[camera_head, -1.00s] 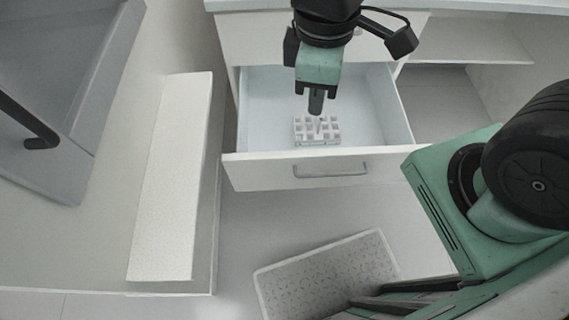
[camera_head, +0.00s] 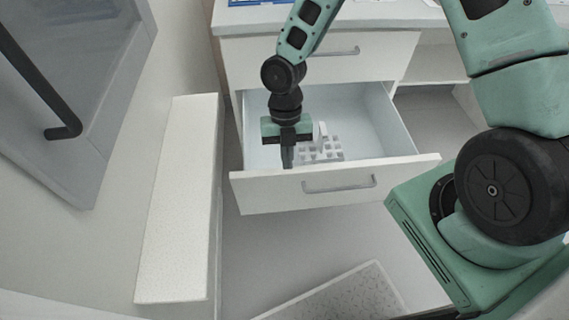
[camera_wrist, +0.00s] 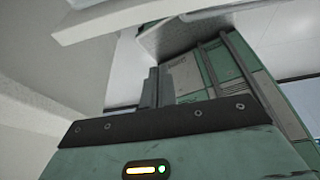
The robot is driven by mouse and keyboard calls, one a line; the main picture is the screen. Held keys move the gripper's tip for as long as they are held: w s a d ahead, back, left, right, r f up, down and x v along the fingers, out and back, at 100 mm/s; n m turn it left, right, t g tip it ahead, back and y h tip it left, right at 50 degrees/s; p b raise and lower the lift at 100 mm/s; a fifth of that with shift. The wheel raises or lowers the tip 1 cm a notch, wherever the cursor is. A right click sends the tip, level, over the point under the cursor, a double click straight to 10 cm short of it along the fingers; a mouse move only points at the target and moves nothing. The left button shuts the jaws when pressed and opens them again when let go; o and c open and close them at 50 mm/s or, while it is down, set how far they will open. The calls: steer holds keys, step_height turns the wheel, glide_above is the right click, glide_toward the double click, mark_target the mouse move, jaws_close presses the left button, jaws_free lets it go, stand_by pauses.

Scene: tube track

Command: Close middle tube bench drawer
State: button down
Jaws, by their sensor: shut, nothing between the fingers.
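The bench drawer (camera_head: 418,163) is pulled open below a shut drawer, with its handle (camera_head: 340,184) on the white front. Inside it is a white rack (camera_head: 325,153) with square holes, and a pale upright piece stands at the rack's back. My gripper (camera_head: 287,163) points down over the drawer's left part, left of the rack. Its dark fingers are together and empty. They end at the top edge of the drawer front in the head view; whether they touch it I cannot tell. The fingers also show in the wrist view (camera_wrist: 150,88), below a white edge.
The shut upper drawer (camera_head: 250,62) is under the bench top (camera_head: 270,22). Open shelving (camera_head: 430,65) lies to the right. A long white block (camera_head: 180,200) stands left of the drawer, and a grey cabinet with a black handle (camera_head: 65,132) is further left. A speckled pale panel (camera_head: 350,295) lies in front.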

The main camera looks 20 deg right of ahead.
mark_target(287, 172)
steer(key=f, duration=0.8)
steer(key=shift+s+f, duration=0.1)
steer(key=shift+s, duration=0.15)
steer(key=shift+w+d, duration=0.2)
steer(key=shift+w, duration=0.55)
steer(key=shift+w, duration=0.15)
